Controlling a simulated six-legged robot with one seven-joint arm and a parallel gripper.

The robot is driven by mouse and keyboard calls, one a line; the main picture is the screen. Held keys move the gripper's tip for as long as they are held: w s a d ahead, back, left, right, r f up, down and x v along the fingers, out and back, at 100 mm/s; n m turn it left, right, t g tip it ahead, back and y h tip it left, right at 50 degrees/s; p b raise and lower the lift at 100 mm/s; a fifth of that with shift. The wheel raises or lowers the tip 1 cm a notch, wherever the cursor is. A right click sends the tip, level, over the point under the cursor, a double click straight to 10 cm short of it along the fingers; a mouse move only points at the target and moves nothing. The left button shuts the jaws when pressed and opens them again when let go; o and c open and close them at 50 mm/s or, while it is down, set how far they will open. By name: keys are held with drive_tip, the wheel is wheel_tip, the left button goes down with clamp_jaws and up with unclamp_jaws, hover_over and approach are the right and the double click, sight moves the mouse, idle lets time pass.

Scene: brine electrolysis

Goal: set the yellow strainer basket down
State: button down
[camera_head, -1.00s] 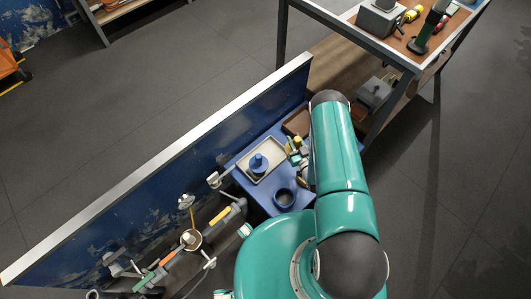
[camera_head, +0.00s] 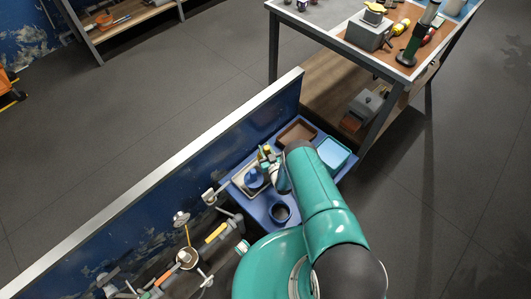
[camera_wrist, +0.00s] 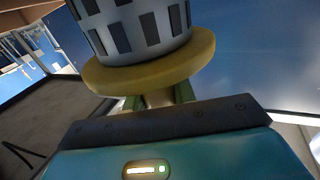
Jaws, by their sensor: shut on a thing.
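The yellow strainer basket fills the top of the wrist view, with a wide yellow rim (camera_wrist: 150,76) and a grey slotted cylinder (camera_wrist: 137,28) beyond it. My gripper (camera_wrist: 158,98) is shut on it, with the green fingers partly hidden behind the rim. In the head view my gripper (camera_head: 268,160) is small, over the blue deck beside the pale tray, with a bit of yellow showing near it. I cannot tell there how high the basket is held.
A workbench (camera_head: 345,45) stands behind.

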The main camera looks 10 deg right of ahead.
drive_tip(key=shift+f, duration=1.4)
drive_tip(key=c, duration=1.1)
unclamp_jaws()
drive_tip(key=shift+c, duration=0.2)
drive_tip(key=shift+s, duration=0.2)
drive_tip(key=s+d, duration=0.1)
drive_tip(key=s, duration=0.6)
drive_tip(key=shift+d, duration=0.25)
